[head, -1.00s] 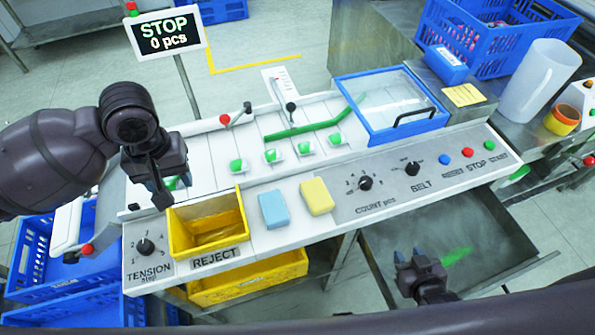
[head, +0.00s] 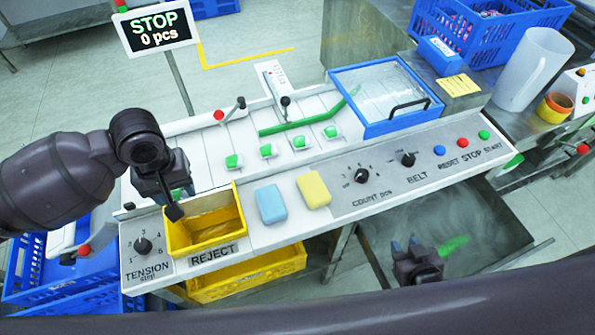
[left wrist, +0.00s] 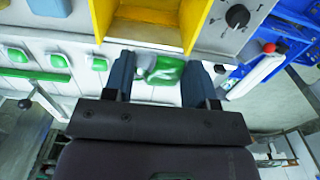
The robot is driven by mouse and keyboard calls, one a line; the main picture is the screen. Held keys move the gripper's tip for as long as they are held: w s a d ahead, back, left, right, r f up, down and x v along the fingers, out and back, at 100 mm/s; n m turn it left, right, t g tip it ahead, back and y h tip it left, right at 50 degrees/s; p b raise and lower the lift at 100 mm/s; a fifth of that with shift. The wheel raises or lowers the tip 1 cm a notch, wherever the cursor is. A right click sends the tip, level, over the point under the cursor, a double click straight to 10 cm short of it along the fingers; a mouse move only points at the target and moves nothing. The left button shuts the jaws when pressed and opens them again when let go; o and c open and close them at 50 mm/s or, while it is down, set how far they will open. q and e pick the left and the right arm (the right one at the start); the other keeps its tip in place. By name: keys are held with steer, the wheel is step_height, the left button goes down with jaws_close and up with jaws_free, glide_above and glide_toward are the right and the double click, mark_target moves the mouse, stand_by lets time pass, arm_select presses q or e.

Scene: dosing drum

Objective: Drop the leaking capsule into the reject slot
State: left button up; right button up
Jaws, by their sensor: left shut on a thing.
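The yellow reject bin (head: 226,246), labelled REJECT, sits at the front left of the white panel. My left gripper (head: 174,203) is at its left rear edge, partly in front of it. The left wrist view shows the gripper (left wrist: 160,78) shut on a green-and-white capsule (left wrist: 165,68); the yellow bin (left wrist: 187,22) lies just beyond it. Only a bit of green shows by the fingers in the head view. Whether the capsule leaks cannot be made out. My right gripper (head: 405,246) is low at the front right, its fingers apart and empty.
Several other green capsules (head: 266,151) sit in a row on the white panel. A blue block (head: 271,204) and yellow block (head: 313,189) lie right of the bin. A sign (head: 157,28) reads STOP, 0 pcs. A blue-framed clear cover (head: 385,95) stands behind.

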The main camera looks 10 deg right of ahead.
arm_select(q)
steer(key=shift+f, duration=0.15)
steer(key=o, duration=1)
steer(key=shift+c, duration=0.2)
step_height(320, 180, up, 11)
steer(key=shift+f, duration=0.1)
stand_by(0.3)
